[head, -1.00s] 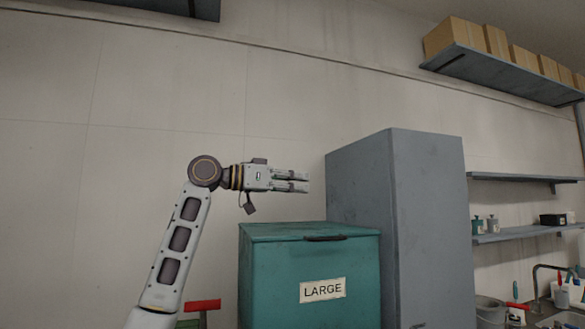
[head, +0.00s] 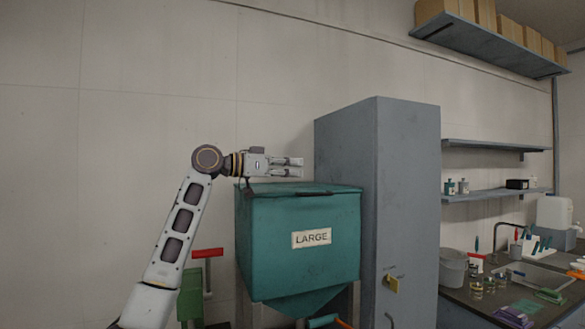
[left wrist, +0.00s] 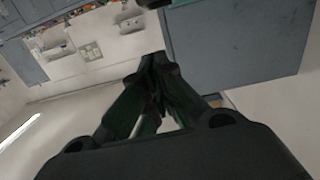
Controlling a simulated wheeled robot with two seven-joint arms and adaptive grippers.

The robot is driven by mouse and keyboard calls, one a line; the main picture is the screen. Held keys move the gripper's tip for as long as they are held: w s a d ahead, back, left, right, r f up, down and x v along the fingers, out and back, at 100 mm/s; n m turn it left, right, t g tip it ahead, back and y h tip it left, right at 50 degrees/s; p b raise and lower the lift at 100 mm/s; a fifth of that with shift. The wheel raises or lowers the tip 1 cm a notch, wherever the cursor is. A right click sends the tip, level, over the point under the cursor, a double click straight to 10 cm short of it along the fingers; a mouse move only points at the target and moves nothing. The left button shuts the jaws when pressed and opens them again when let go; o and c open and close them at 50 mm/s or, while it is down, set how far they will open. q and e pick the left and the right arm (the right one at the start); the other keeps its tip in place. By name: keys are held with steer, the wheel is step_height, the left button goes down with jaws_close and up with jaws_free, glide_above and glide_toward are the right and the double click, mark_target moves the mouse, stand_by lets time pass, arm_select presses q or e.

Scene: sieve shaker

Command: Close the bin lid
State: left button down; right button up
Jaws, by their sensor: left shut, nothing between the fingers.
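The teal bin (head: 300,250) with a LARGE label stands in the middle of the head view. Its lid (head: 290,189) lies flat across the top and looks down, with a dark handle at its front edge. My left gripper (head: 300,168) is just above the lid, pointing right, shut with nothing between its fingers. I cannot tell whether it touches the lid. In the left wrist view the shut fingers (left wrist: 155,75) show in the middle, and the bin does not show clearly. My right gripper is not in view.
A tall grey cabinet (head: 408,200) stands close to the right of the bin. A green object with a red handle (head: 207,253) is at the left. A counter (head: 470,300) with a bucket, bottles and a sink is at the right. A shelf with boxes hangs above.

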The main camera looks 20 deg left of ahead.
arm_select(q)
steer(key=v, duration=1.2)
stand_by(0.3)
stand_by(0.6)
